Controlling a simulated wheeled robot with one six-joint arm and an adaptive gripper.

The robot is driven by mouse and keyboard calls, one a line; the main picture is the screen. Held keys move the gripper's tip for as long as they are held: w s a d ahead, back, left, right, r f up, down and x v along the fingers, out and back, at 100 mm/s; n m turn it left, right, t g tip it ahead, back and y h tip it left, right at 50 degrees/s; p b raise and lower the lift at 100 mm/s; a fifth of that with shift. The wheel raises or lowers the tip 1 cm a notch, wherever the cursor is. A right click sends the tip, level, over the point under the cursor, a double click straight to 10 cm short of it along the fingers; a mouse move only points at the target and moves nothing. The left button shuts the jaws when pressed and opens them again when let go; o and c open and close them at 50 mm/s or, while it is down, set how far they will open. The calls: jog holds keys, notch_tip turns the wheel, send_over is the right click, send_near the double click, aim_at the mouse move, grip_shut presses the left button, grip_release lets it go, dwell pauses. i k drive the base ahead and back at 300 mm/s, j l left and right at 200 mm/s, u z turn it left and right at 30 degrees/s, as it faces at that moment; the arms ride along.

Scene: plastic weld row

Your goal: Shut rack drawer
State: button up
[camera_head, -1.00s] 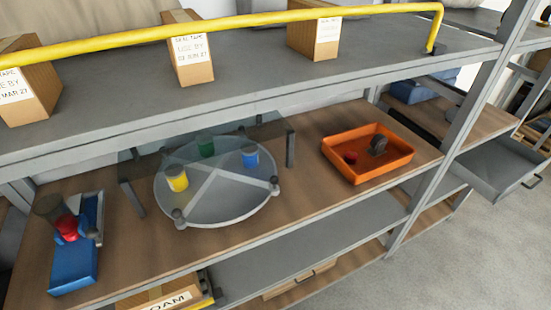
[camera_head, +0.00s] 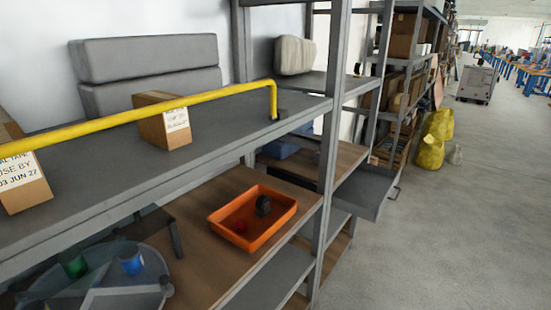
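The rack drawer (camera_head: 362,189) is a grey metal tray-like drawer below a wooden shelf, right of the rack's upright post. It is pulled out into the aisle, and its inside shows from above. A small handle (camera_head: 395,192) is on its outer front. My gripper is not in view.
An orange tray (camera_head: 252,217) holds a red item and a dark item on the wooden shelf. A yellow rail (camera_head: 150,106) edges the upper shelf, where boxes (camera_head: 165,120) stand. Yellow bags (camera_head: 433,140) lie farther along the aisle. The grey floor (camera_head: 440,240) at right is clear.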

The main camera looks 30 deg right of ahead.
aim_at(367, 191)
jog(key=z, duration=1.35)
jog(key=i+l+z, duration=0.1)
jog(key=i+l, duration=0.25)
jog(key=i+l+z, duration=0.1)
jog(key=i+l, duration=0.25)
jog(key=i, duration=0.15)
